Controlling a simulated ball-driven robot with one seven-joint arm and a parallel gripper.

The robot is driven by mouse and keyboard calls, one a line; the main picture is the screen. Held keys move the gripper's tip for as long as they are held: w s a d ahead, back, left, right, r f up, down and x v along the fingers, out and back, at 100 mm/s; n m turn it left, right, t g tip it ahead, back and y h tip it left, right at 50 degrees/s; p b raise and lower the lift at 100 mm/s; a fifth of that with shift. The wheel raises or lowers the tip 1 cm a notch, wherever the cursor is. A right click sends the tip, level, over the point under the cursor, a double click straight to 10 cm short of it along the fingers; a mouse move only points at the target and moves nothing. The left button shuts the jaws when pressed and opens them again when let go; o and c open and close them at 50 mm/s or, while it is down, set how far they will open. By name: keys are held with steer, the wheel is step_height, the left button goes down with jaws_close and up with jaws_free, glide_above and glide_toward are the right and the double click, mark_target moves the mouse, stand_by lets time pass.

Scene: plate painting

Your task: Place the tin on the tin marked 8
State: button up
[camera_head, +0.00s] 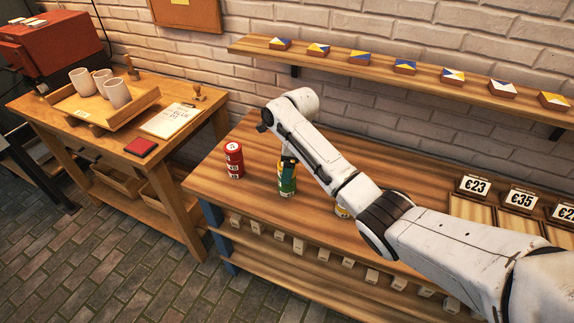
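A green tin stack or tin (287,183) with yellow bands and a pale label stands upright near the front of the wooden workbench. My gripper (287,163) points down at its top, touching or very close to it. Its fingers are small and dark here, so I cannot tell whether they are shut on the tin. A red stack of what look like two tins (234,160) with white number labels stands to the left. A yellowish tin (342,212) shows at the right, mostly hidden behind my arm. I cannot read the numbers surely.
The workbench (240,195) is bare around the tins. Price signs (473,186) and wooden trays stand at its right. A wall shelf (340,62) holds several painted tiles. A left table (190,150) carries a tray (140,104) of cups, a clipboard (172,119) and a red pad (140,147).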

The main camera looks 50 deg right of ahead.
step_height(320, 180, up, 12)
steer(key=s+d+p, duration=0.1)
steer(key=p, duration=0.1)
steer(key=s+a+f+n+y, duration=0.1)
steer(key=s+a+f+n, duration=0.45)
steer(key=a+f, duration=0.2)
steer(key=s+a+f+n, duration=0.5)
steer(key=a+f+n, duration=0.15)
steer(key=a, duration=0.25)
steer(key=s+a+f+n+h, duration=0.1)
steer(key=s+n, duration=0.6)
steer(key=s, duration=0.4)
steer(key=s+f+n+h, duration=0.1)
steer(key=s+n, duration=0.6)
steer(key=s, duration=0.5)
steer(key=shift+s+a+f+n, duration=0.15)
steer(key=shift+a+f+n, duration=0.25)
